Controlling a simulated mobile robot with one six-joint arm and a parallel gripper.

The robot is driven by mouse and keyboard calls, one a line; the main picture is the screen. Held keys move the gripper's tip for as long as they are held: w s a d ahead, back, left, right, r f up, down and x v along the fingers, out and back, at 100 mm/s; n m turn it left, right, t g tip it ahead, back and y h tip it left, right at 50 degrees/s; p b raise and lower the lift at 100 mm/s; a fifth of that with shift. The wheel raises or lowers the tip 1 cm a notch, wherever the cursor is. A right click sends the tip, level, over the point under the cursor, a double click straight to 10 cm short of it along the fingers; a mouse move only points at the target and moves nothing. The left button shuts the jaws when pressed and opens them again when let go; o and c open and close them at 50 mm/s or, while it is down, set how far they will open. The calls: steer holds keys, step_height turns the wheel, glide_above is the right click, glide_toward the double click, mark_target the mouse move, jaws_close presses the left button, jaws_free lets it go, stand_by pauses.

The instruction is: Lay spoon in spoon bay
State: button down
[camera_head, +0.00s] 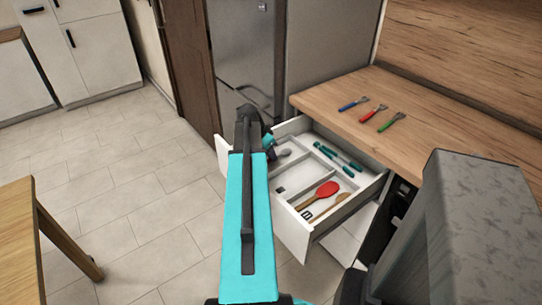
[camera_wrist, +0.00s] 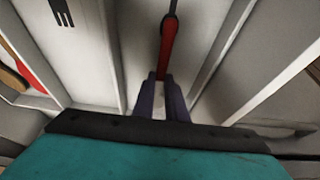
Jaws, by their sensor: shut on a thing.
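My gripper (camera_wrist: 163,82) is shut on a red handle (camera_wrist: 168,42) with a thin dark neck, seen in the wrist view. I take it for the spoon, but its bowl is out of that view. In the head view my gripper (camera_head: 271,147) is over the far left part of the open drawer (camera_head: 304,238), and a small grey rounded end (camera_head: 284,153) shows beside it. The white divided insert (camera_head: 292,178) has several bays. The held handle is over a long bay (camera_wrist: 140,50) between two dividers. I cannot tell whether it touches the floor.
Green-handled utensils (camera_head: 338,157) lie in the back bay. A red-headed utensil (camera_head: 322,191) and a wooden one lie in the right front bay. A dark fork-like end (camera_wrist: 61,10) is in a neighbouring bay. Utensils with blue, red (camera_head: 373,113) and green handles lie on the wooden counter (camera_head: 440,115).

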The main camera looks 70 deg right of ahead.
steer(key=shift+f, duration=0.4)
steer(key=shift+f, duration=0.25)
steer(key=c, duration=1.8)
jaws_free()
steer(key=shift+a+f, duration=0.1)
steer(key=shift+s, duration=0.1)
steer(key=shift+r, duration=0.35)
steer(key=v, duration=1.2)
steer(key=shift+b, duration=0.4)
steer(key=shift+r, duration=0.15)
